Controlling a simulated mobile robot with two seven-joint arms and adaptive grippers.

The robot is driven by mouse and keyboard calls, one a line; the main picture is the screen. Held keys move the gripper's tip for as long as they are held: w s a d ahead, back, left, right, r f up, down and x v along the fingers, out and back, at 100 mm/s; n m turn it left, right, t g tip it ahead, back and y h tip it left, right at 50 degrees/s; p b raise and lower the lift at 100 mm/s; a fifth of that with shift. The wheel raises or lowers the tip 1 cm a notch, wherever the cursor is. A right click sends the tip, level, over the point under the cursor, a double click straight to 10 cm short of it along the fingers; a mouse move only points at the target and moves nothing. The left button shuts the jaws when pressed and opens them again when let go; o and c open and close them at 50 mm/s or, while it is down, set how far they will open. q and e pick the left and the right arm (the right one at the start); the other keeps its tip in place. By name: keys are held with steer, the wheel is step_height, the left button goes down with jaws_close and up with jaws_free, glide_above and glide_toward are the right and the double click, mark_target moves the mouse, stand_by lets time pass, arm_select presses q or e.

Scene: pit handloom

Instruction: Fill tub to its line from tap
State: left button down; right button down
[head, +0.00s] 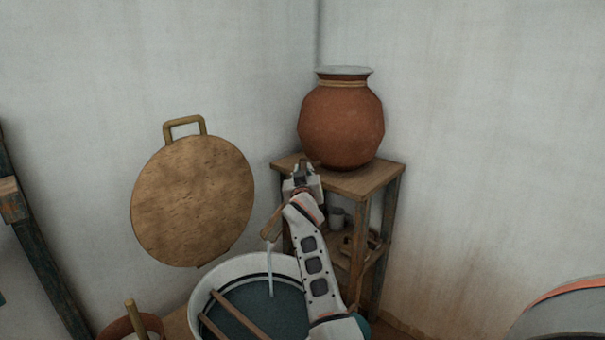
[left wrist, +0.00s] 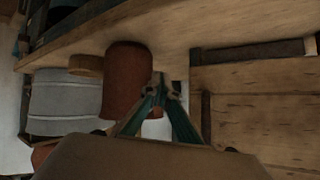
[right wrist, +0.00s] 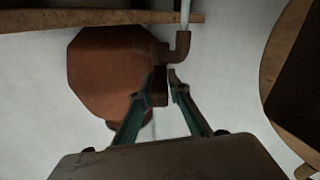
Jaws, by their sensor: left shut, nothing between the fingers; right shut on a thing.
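The tub (head: 205,290) is a wide round vessel with a pale rim at the bottom of the head view. Dark water (head: 262,302) lies in it below the rim; I cannot make out its line. A thin pale stream (head: 269,262) falls into it from the brown tap spout (head: 272,228). The tap also shows in the right wrist view (right wrist: 182,48), in front of the clay pot. My right gripper (head: 303,170) is shut on a small dark part of the tap, probably its handle (right wrist: 159,87). My left gripper (left wrist: 160,90) is shut and empty, outside the head view.
The clay pot (head: 341,125) stands on a wooden stand (head: 365,180) in the corner. Two sticks (head: 240,316) cross the tub. A round wooden board (head: 193,200) hangs on the left wall. A smaller brown vessel (head: 150,323) stands left of the tub.

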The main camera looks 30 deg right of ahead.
mark_target(303, 167)
steer(key=shift+r, duration=0.45)
steer(key=c, duration=1.9)
jaws_free()
steer(key=shift+f, duration=0.25)
step_height(303, 167, up, 10)
